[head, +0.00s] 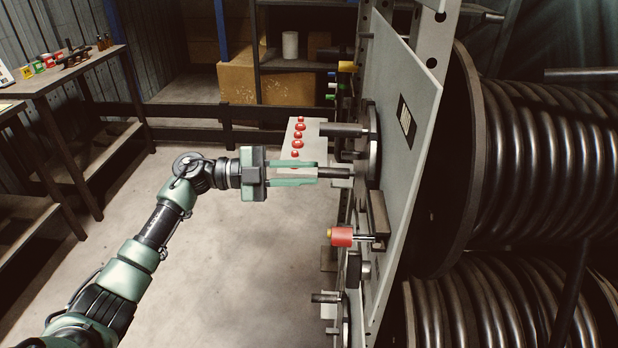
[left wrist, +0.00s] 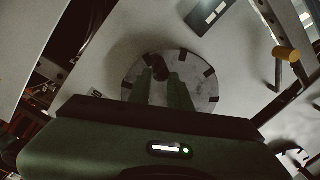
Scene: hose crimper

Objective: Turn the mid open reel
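A round dark reel wheel (head: 373,145) is mounted on the grey upright panel and carries an upper peg handle (head: 343,130) and a lower peg handle (head: 335,172). In the left wrist view the wheel (left wrist: 208,88) is a pale disc with dark notches at its rim. My left gripper (head: 317,172) has two green fingers spread apart, with their tips at the near end of the lower peg. In the left wrist view a dark peg (left wrist: 159,68) shows between the fingertips; contact cannot be told. My right gripper is not in view.
A red-ended lever (head: 342,236) sticks out below the wheel. Another peg handle (head: 325,298) is lower on the panel. A grey box with red buttons (head: 298,140) is behind my gripper. Large hose coils (head: 545,130) fill the right.

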